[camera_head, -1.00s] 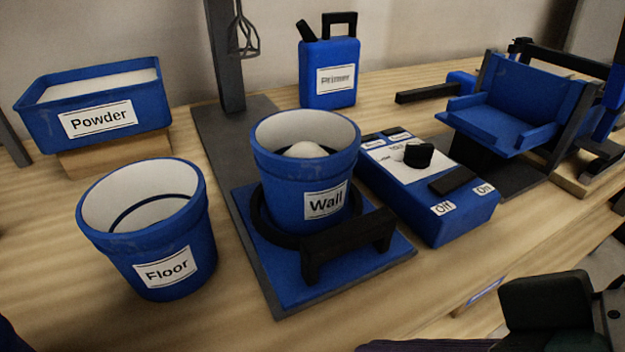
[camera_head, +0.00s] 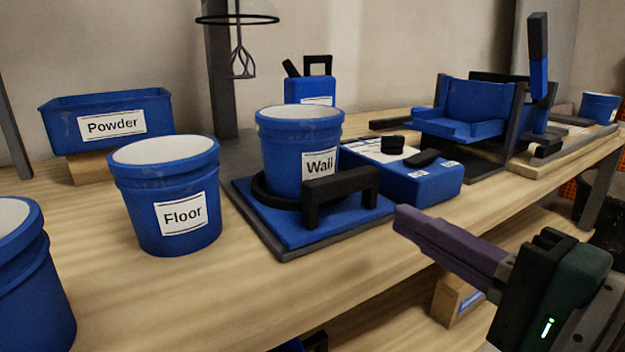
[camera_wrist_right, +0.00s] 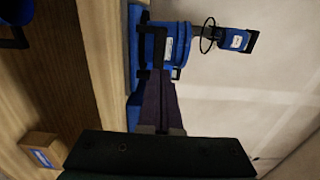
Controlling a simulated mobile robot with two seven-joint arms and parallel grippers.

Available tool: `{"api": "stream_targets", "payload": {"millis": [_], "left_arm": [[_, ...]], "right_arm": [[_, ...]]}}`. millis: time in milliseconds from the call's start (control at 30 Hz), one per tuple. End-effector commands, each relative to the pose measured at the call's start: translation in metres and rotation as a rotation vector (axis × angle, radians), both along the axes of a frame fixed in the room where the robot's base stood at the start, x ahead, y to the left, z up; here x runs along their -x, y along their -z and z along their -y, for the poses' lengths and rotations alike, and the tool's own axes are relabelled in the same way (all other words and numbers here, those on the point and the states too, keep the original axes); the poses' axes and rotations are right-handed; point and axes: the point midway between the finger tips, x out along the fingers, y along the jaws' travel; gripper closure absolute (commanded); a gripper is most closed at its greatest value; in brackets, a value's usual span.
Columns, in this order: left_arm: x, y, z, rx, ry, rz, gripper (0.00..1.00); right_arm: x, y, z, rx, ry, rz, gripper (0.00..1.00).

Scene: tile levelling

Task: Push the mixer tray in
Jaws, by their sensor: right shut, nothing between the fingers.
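The mixer tray (camera_head: 352,225) is a blue square plate with a black handle (camera_head: 340,190) standing at its front edge. The Wall bucket (camera_head: 290,160), blue with a white inside, stands upright on the tray inside a dark ring. My right gripper (camera_head: 402,218) is shut and empty, its purple fingers pointing left toward the tray, in front of and to the right of the handle. Any contact cannot be told. In the right wrist view the fingers (camera_wrist_right: 158,90) point at the handle and bucket, which they partly hide. My left gripper is out of view.
The Floor bucket (camera_head: 165,205) stands left of the tray and another blue bucket (camera_head: 30,285) at the left edge. The switch box (camera_head: 420,180) sits just right of the tray. The mixer column (camera_head: 220,90) with its whisk rises behind. The bench front is clear.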

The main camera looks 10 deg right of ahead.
Motion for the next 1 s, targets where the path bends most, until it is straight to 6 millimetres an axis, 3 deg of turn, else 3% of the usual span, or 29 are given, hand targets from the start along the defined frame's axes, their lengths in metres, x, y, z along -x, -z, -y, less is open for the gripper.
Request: {"api": "stream_targets", "payload": {"millis": [200,400,1000], "left_arm": [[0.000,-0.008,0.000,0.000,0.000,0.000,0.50],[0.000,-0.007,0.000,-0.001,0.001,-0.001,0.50],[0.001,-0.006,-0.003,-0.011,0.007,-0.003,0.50]], "right_arm": [[-0.042,-0.002,-0.016,-0.002,-0.001,0.002,1.00],[-0.063,0.000,-0.024,-0.002,-0.002,0.002,1.00],[-0.071,0.001,-0.026,0.001,-0.002,0.000,1.00]]}}
